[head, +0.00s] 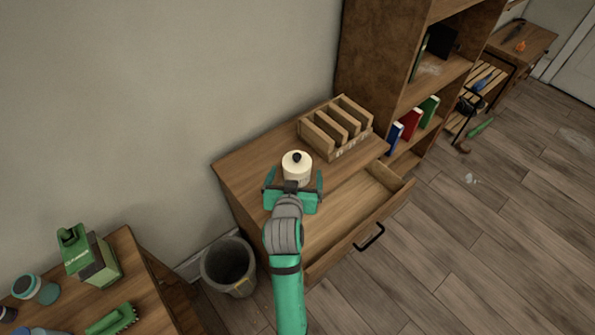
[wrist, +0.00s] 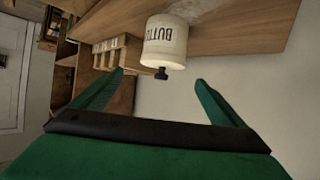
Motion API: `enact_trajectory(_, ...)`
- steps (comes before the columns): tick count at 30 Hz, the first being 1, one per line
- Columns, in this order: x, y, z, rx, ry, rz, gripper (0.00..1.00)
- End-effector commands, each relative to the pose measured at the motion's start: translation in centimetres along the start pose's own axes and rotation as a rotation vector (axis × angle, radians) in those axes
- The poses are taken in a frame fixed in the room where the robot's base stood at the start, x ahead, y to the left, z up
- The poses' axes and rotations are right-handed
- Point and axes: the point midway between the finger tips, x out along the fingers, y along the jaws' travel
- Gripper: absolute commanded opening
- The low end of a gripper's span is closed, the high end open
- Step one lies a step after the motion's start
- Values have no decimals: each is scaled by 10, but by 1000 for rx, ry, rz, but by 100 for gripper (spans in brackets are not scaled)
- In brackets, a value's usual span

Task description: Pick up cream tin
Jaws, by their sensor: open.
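The cream tin (head: 296,164) stands upright on top of the wooden dresser (head: 240,167), with a dark knob on its lid. In the wrist view the tin (wrist: 165,42) appears upside down, with dark letters reading "BUTT" on its side. My gripper (head: 293,180) is open, its green fingers spread at the near side of the tin. In the wrist view my gripper (wrist: 158,82) has nothing between its fingers, and the tin lies ahead of the gap. The tin's lower part is hidden by my gripper in the head view.
A slotted wooden organiser (head: 336,127) stands on the dresser behind and right of the tin. An open drawer (head: 362,200) juts out in front. A bookshelf (head: 375,60) rises at the right. A grey bin (head: 229,266) stands at the dresser's left.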

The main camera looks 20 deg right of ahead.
Motion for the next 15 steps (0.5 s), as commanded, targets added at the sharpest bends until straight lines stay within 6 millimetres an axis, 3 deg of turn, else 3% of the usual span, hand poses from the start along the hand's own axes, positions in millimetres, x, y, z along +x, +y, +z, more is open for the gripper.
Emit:
enact_trajectory(6, 33, 0, 0, 0, -1, 0, 93)
enact_trajectory(15, 54, -2, 1, 0, 0, -2, 93)
